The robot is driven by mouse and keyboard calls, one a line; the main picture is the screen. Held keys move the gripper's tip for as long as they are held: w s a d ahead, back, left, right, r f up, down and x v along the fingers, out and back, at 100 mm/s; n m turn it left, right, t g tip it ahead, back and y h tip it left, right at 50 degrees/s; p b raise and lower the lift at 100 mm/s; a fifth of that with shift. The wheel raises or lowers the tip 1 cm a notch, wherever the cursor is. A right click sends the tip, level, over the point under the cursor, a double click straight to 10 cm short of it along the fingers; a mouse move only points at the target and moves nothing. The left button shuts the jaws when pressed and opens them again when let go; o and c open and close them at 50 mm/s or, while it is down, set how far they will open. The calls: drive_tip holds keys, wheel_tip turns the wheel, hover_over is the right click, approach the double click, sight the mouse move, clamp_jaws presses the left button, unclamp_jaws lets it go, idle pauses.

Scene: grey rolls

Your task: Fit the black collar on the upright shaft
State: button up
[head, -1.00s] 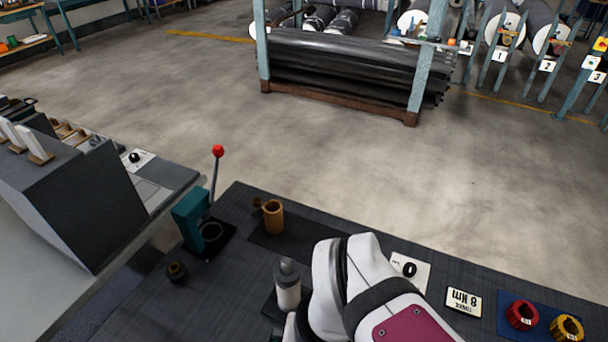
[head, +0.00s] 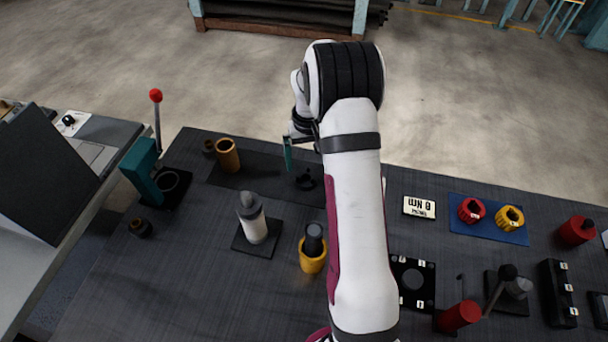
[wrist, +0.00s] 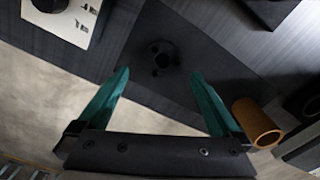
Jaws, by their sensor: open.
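The black collar (head: 306,182) lies on a dark mat below my gripper in the head view. In the wrist view the collar (wrist: 161,57) shows as a dark ring with small lugs, beyond and between the fingertips, touched by neither. My gripper (wrist: 161,75) has two teal fingers spread wide, with nothing between them. In the head view one teal finger of the gripper (head: 289,153) shows, and my arm hides the rest. The upright shaft (head: 255,225), pale with a grey top, stands on a dark square plate left of my arm.
A brown tube (head: 228,155) stands left of the collar, also near the right finger in the wrist view (wrist: 257,122). A teal lever press (head: 143,170) stands farther left. A yellow cup (head: 313,262) holding a dark post stands near the shaft. A torque card (head: 419,207) lies right.

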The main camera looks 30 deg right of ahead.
sight(306, 174)
drive_tip(key=f, duration=0.6)
drive_tip(key=shift+a, duration=0.2)
clamp_jaws()
